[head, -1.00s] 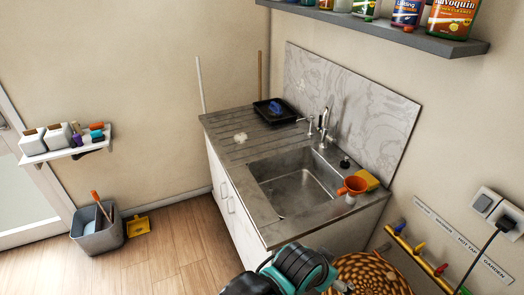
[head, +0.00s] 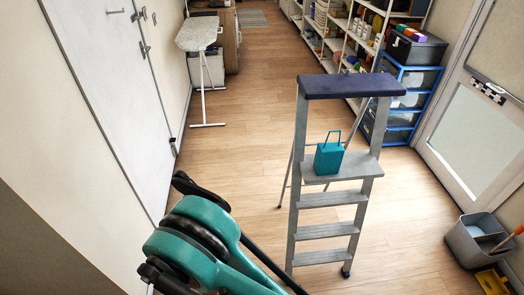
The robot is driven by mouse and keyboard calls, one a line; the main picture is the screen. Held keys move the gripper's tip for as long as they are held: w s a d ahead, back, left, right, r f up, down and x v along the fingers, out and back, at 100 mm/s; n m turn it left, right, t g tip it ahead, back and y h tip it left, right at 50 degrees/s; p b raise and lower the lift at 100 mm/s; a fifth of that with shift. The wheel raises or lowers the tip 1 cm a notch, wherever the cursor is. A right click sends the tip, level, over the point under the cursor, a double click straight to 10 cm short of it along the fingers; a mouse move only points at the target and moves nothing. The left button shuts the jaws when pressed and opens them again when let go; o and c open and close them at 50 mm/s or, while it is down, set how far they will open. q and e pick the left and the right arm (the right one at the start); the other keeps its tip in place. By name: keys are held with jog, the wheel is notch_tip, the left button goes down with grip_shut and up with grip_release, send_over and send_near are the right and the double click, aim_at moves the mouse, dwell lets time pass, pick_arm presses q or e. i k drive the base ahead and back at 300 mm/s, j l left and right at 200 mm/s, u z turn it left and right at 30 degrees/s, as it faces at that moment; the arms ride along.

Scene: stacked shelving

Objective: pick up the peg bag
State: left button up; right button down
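A small teal bag-like holder (head: 328,157) with a thin upright handle stands on a step of the grey stepladder (head: 322,200), below its dark blue top. It looks like the peg bag, but I cannot make out any pegs in it. A teal and black part of my arm fills the lower left of the head view, well apart from the bag. I can make out no gripper fingertips of either hand.
A white door (head: 105,80) lines the left. An ironing board (head: 199,33) stands beyond it. Blue-framed drawers (head: 411,78) and shelving stand at the back right. A grey bucket (head: 470,240) and yellow dustpan (head: 492,282) lie at lower right. Wooden floor around the ladder is clear.

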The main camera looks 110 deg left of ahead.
aim_at(329, 156)
jog(key=u, duration=3.2)
jog(key=i+z, duration=0.2)
jog(key=i, duration=0.3)
jog(key=i+j+z, duration=0.15)
jog(key=i, duration=0.35)
